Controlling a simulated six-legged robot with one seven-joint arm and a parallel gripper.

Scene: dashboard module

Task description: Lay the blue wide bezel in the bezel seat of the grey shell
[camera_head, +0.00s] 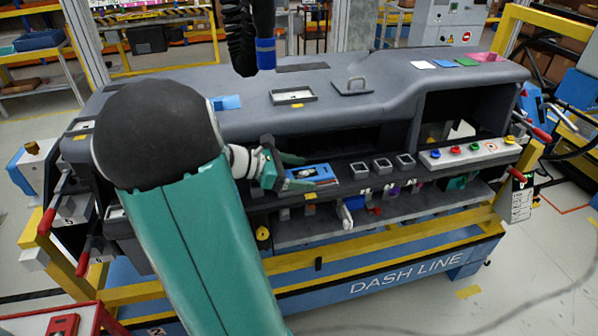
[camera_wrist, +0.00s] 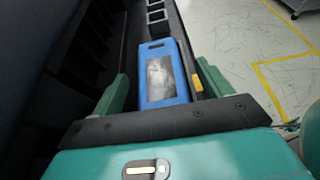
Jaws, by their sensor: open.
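The blue wide bezel (camera_head: 322,170) lies on the front ledge of the grey shell (camera_head: 270,88), in line with a row of small square frames. In the wrist view the bezel (camera_wrist: 151,49) lies lengthwise between my fingers, with a pale, blurry panel inside its blue rim. I cannot tell whether it is flush; the bezel seat under it is hidden. My gripper (camera_head: 296,172) is open, one finger on each side of the bezel. Both fingers (camera_wrist: 164,84) look apart from its long edges in the wrist view.
Several square frames (camera_head: 382,165) sit right of the bezel, then a switch panel (camera_head: 468,151) with coloured knobs. Another blue piece (camera_head: 227,102) lies on the shell's top. A dark recess (camera_head: 330,139) opens behind the ledge. Yellow rails (camera_head: 400,237) run along the front.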

